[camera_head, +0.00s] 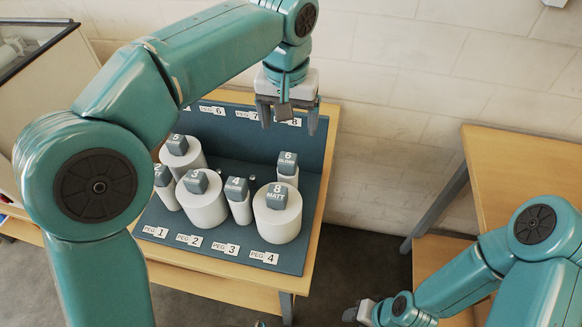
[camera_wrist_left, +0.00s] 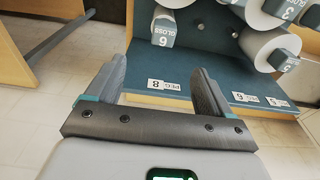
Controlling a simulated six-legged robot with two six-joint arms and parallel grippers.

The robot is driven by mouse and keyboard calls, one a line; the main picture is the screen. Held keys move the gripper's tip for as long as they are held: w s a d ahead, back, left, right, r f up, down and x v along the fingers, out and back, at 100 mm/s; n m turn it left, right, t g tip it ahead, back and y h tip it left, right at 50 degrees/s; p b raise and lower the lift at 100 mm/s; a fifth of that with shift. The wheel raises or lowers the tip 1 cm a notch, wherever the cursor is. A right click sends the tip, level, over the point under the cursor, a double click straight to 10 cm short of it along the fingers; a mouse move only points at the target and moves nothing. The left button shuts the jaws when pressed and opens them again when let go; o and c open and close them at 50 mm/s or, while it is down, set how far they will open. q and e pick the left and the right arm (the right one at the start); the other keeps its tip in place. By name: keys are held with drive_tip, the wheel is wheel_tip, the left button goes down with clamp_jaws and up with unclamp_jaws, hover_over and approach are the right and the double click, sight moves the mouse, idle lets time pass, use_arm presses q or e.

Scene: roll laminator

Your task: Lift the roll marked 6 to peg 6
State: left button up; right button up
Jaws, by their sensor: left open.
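The roll marked 6 (camera_head: 287,177) is a narrow white cylinder with a grey-blue "6 GLOSS" tag on top. It stands at the back right of the blue board, on the side of the PEG 8 label, and also shows at the top of the left wrist view (camera_wrist_left: 178,4). Two small metallic studs (camera_head: 222,170) show left of it; the PEG 6 label (camera_head: 211,110) is on the back panel. My left gripper (camera_head: 290,112) is open and empty above and behind roll 6, apart from it. My right gripper (camera_head: 360,312) is at the bottom edge, its jaws unclear.
Rolls 5 (camera_head: 183,158), 3 (camera_head: 202,207), 4 (camera_head: 239,208), 8 (camera_head: 277,220) and a partly hidden roll 2 (camera_head: 166,197) crowd the board. A wooden table (camera_head: 515,170) stands at right. Gaps between rolls are narrow.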

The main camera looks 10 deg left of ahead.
use_arm(q)
hover_over(287, 168)
drive_tip(key=f, duration=0.5)
drive_tip(key=shift+w+a+f, duration=0.15)
drive_tip(key=shift+a, duration=0.05)
drive_tip(key=f, duration=0.1)
drive_tip(key=w+f, duration=0.1)
drive_tip(key=f, duration=0.2)
drive_tip(key=shift+w+d+f, duration=0.2)
drive_tip(key=shift+d+f, duration=0.05)
drive_tip(key=shift+f, duration=0.1)
drive_tip(key=shift+s+a+f, duration=0.15)
drive_tip(key=shift+s+f, duration=0.15)
drive_tip(key=shift+s, duration=0.05)
drive_tip(key=f, duration=0.2)
drive_tip(key=w+f+p, duration=0.1)
drive_tip(key=f, duration=0.2)
drive_tip(key=shift+w, duration=0.1)
drive_tip(key=shift+s+a, duration=0.1)
drive_tip(key=shift+s, duration=0.1)
drive_tip(key=shift+w, duration=0.2)
drive_tip(key=c, duration=1.1)
drive_tip(key=shift+s, duration=0.15)
drive_tip(key=shift+c, duration=0.2)
